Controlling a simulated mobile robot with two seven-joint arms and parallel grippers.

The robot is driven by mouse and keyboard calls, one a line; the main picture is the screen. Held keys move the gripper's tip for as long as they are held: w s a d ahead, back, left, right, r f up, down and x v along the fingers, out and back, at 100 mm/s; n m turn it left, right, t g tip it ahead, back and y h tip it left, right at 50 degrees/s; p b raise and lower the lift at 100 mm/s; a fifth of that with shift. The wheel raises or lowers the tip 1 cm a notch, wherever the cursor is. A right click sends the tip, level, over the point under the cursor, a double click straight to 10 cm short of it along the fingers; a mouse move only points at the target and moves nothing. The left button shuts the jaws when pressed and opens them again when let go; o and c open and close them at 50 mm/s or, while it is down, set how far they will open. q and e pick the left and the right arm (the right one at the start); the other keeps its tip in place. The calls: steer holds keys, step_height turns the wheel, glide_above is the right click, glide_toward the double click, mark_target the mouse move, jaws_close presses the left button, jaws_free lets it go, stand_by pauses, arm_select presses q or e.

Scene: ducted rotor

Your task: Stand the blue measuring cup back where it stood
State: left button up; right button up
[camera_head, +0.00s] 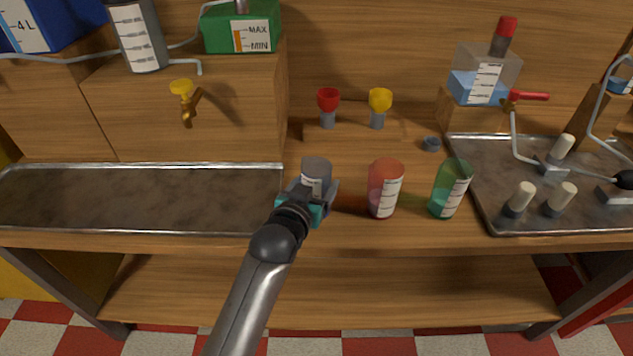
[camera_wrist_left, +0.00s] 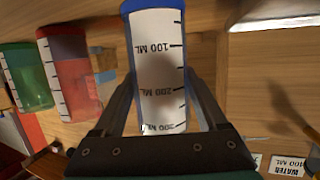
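The blue measuring cup (camera_head: 316,174) stands upright at the middle of the bench, just right of the left metal tray; it looks grey-blue with a white scale label. In the left wrist view the cup (camera_wrist_left: 158,70) fills the middle, its label upside down and its blue edge at the top. My left gripper (camera_head: 318,188) reaches it from the front. Its fingers (camera_wrist_left: 160,85) lie along both sides of the cup and appear to touch it. Whether the cup's base touches the bench is hard to tell. My right gripper is not in view.
A red cup (camera_head: 384,190) and a green cup (camera_head: 450,190) stand to the right. Red (camera_head: 328,105) and yellow (camera_head: 379,104) funnel-like pieces stand behind. A left tray (camera_head: 140,198) is empty; a right tray (camera_head: 490,180) holds pegs and a tube. A yellow tap (camera_head: 184,95) juts out at left.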

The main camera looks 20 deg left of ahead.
arm_select(q)
steer(key=o, duration=0.4)
steer(key=shift+c, duration=0.2)
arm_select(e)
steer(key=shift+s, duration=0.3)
arm_select(q)
steer(key=shift+s, duration=0.1)
steer(key=p+v, duration=0.1)
steer(key=v, duration=0.4)
steer(key=shift+s+r+p, duration=0.1)
steer(key=shift+p, duration=0.3)
steer(key=p+v, duration=0.2)
steer(key=v, duration=0.7)
steer(key=shift+s, duration=0.4)
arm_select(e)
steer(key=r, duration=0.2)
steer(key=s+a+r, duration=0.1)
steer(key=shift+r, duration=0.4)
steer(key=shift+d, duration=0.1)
